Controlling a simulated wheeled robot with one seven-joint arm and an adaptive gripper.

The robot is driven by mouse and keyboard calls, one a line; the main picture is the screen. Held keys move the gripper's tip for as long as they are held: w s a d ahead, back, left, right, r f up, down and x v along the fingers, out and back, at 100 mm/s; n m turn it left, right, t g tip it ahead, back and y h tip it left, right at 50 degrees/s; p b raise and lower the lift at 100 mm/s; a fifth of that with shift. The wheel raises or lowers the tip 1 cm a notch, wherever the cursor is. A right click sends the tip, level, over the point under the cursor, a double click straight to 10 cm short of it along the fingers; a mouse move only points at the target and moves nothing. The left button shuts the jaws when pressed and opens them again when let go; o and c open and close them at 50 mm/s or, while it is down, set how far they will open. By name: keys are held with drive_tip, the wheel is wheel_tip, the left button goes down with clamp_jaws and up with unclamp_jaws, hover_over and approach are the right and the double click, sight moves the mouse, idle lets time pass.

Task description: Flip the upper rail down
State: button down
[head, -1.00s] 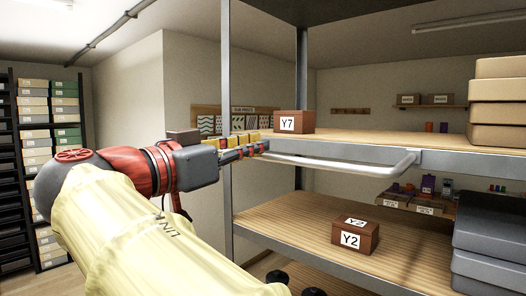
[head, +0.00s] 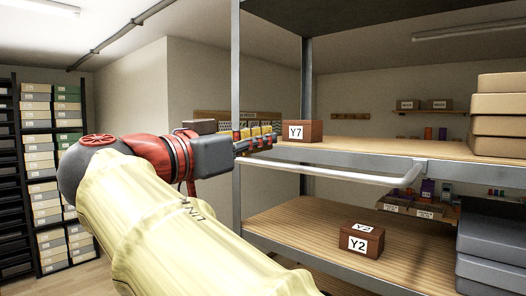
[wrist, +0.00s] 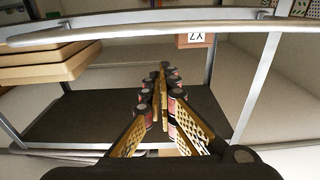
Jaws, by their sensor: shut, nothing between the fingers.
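The upper rail (head: 345,172) is a pale bar that stands out in front of the upper shelf's (head: 440,168) metal front edge, with a curved bend at its right end. It also shows as a light bar across the top of the wrist view (wrist: 130,30). My gripper (head: 268,139) is shut and empty, pointing right, just above the rail's left end in the head view. My arm hides part of that end. In the wrist view its fingertips (wrist: 163,68) meet below the bar in the picture. I cannot tell whether they touch the rail.
A box marked Y7 (head: 303,132) sits on the upper shelf near my fingertips. A box marked Y2 (head: 361,239) sits on the lower shelf (head: 295,228). Tan boxes (head: 505,115) and grey boxes (head: 495,245) are stacked at right. A metal post (head: 236,100) stands beside my gripper.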

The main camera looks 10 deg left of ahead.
drive_tip(key=s+a+f+p, duration=0.1)
drive_tip(key=s+a+f, duration=0.3)
drive_tip(key=s+f, duration=0.1)
drive_tip(key=shift+s, duration=0.85)
drive_tip(key=shift+a+f, duration=0.1)
